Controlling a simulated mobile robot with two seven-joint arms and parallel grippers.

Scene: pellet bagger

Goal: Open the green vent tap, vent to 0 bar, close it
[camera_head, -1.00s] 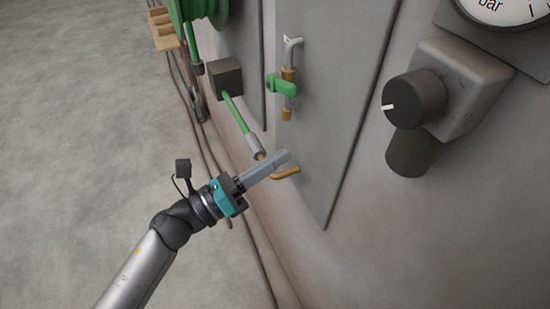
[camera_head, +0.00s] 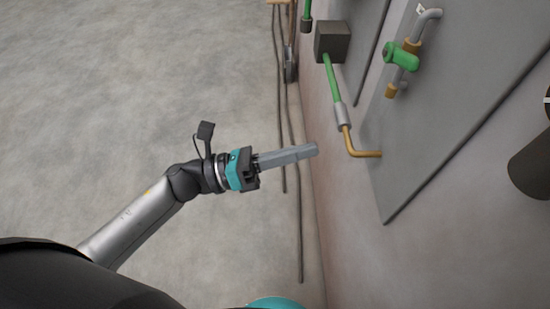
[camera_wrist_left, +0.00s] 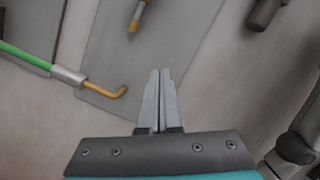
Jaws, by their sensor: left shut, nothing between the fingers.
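The green vent tap (camera_head: 401,54) sits on a short pipe on a grey panel (camera_head: 440,110) at the upper right of the head view. A grey pipe bend is above it and a brass outlet (camera_head: 391,90) below it. My left gripper (camera_head: 314,150) is shut and empty, left of and below the tap, apart from it. In the left wrist view its fingers (camera_wrist_left: 160,72) point toward the panel, and a brass end (camera_wrist_left: 134,25) shows at the top. The tap's green handle is out of that view. The pressure gauge and my right gripper are not in view.
A green hose with a grey sleeve (camera_head: 342,116) ends in a bent brass pipe (camera_head: 362,154) near my left fingers. A dark box (camera_head: 332,41) is on the wall. A dark cylinder (camera_head: 532,168) shows at the right edge. Cables hang left of the wall; the floor (camera_head: 130,90) is clear.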

